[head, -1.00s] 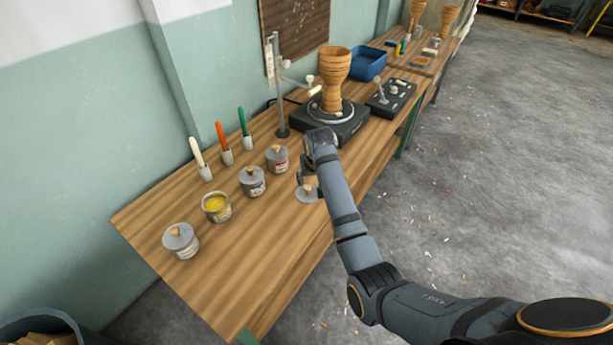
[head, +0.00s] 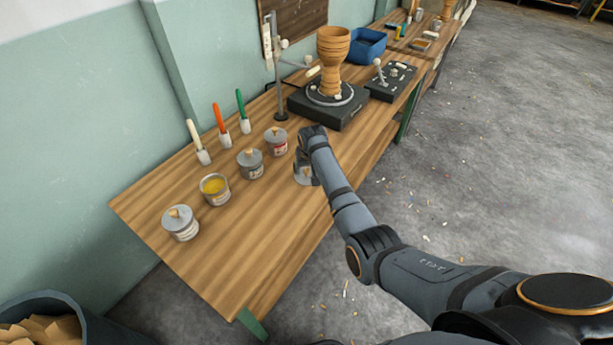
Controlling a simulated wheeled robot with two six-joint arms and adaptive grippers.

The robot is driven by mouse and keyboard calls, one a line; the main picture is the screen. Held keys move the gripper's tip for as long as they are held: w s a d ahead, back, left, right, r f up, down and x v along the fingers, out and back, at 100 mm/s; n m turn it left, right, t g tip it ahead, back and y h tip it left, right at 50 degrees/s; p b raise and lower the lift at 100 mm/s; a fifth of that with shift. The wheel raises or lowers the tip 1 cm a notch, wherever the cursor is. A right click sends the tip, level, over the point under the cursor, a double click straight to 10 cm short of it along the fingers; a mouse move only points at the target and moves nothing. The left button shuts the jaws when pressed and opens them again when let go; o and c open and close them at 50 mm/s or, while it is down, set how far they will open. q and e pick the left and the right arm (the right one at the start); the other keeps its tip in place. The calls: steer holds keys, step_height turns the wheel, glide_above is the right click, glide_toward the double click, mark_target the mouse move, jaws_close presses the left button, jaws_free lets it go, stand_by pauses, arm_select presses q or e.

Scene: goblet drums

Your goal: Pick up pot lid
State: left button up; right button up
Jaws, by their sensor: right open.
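A loose grey pot lid (head: 302,177) lies on the wooden bench, partly hidden by my right gripper (head: 305,167). The gripper is open and low over the lid, fingers pointing down. I cannot tell whether the fingers touch it or stand around its knob. An open pot of yellow paint (head: 215,193) stands to the left in a row. Lidded pots stand on both sides of it: one in front (head: 180,224), two behind (head: 250,163) (head: 276,141). My left gripper is not in view.
A goblet drum (head: 331,62) stands on a black turntable (head: 345,113) beyond my gripper. The front of the bench (head: 240,245) is clear.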

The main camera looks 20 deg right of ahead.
steer(key=shift+w+f, duration=0.15)
steer(key=shift+f, duration=0.2)
steer(key=shift+r, duration=0.15)
steer(key=shift+c, duration=0.8)
jaws_close()
